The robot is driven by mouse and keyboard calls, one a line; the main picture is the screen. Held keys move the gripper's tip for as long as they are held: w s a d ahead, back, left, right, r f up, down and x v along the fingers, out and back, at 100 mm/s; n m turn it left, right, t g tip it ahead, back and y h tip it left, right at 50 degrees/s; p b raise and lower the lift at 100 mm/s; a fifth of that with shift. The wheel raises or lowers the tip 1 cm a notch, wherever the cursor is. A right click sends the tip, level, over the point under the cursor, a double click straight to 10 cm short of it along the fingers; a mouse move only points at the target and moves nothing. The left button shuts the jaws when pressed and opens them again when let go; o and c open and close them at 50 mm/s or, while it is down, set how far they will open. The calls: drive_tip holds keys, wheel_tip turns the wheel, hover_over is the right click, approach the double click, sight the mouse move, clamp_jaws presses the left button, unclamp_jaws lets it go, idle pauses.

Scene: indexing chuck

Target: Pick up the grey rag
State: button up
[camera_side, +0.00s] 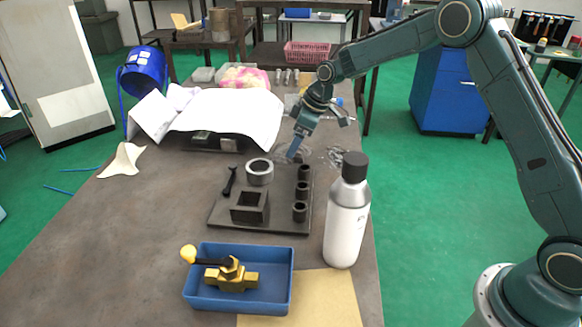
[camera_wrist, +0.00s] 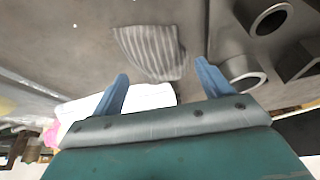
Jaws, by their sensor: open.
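A grey striped rag (camera_wrist: 150,52) lies on the table in the wrist view, a little crumpled. It shows above and between the two blue fingers of my gripper (camera_wrist: 161,68), which are spread apart with nothing visibly held. In the side view my gripper (camera_side: 293,153) points down over the back of the dark fixture plate. A pale cloth (camera_side: 122,160) lies at the table's left edge there; I cannot tell whether it is the same rag.
The dark plate (camera_side: 225,219) carries a metal ring (camera_side: 260,172), a square block (camera_side: 249,207) and several short tubes. A white bottle (camera_side: 347,215) stands at its right. A blue tray (camera_side: 197,298) is in front. White paper (camera_side: 225,118) lies behind.

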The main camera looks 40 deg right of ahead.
drive_tip(key=shift+x, duration=1.35)
drive_tip(key=c, duration=1.1)
drive_tip(key=shift+o, duration=0.2)
drive_tip(key=shift+r, duration=0.15)
wheel_tip(320, 180, up, 20)
drive_tip(key=shift+o, duration=0.7)
drive_tip(key=shift+c, duration=0.4)
